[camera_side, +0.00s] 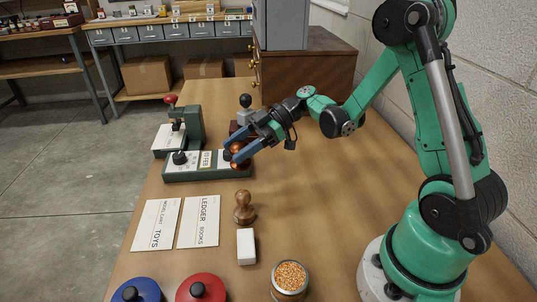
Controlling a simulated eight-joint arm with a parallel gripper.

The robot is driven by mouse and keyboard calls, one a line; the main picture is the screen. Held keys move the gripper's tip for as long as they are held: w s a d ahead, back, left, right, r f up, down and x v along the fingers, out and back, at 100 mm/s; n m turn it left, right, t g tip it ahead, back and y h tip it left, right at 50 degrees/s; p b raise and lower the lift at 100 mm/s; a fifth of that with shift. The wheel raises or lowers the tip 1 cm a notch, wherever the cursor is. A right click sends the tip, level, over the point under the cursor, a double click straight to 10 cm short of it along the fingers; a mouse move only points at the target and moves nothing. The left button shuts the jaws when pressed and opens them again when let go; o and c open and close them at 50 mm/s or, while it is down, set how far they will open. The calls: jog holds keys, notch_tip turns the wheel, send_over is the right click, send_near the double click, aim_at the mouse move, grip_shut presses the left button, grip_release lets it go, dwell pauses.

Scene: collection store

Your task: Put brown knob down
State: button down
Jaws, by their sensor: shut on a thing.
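My gripper (233,151) has blue fingers and reaches in from the right. It is shut on the brown knob (237,147), a shiny copper-brown ball that shows partly between the fingers. A second copper-brown round part shows just below, by the lower fingertip; I cannot tell if it belongs to the same thing.
A green press with a red knob (171,100) stands behind the base. A dark device with a black ball (245,101) stands behind the gripper. In front are two cards (199,222), a wooden stamp (244,207), a white block (246,247), a jar (289,280) and blue and red lids. The table's middle right is clear.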

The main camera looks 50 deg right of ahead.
notch_tip(320, 180, down, 7)
jog(key=shift+f, duration=0.2)
jog(key=shift+c, duration=1.2)
grip_release()
jog(key=v, duration=1.1)
jog(key=shift+s+d+r, duration=0.15)
jog(key=shift+d+r, duration=0.05)
jog(key=shift+a+r+m, duration=0.1)
jog(key=shift+r+m, duration=0.1)
jog(key=shift+m, duration=0.1)
jog(key=s+a+r+m+t+h, duration=0.1)
jog(key=s+a+r+m+h, duration=0.1)
jog(key=a+m+h, duration=0.3)
jog(key=s+a+r+m+t+h, duration=0.1)
jog(key=s+a+r+m+h, duration=0.1)
jog(key=a+r+m+h, duration=0.2)
jog(key=a+m+h, duration=0.1)
jog(key=m+h, duration=0.2)
jog(key=m, duration=0.1)
jog(key=shift+s+r+h, duration=0.25)
jog(key=shift+r+h, duration=0.05)
jog(key=shift+r, duration=0.1)
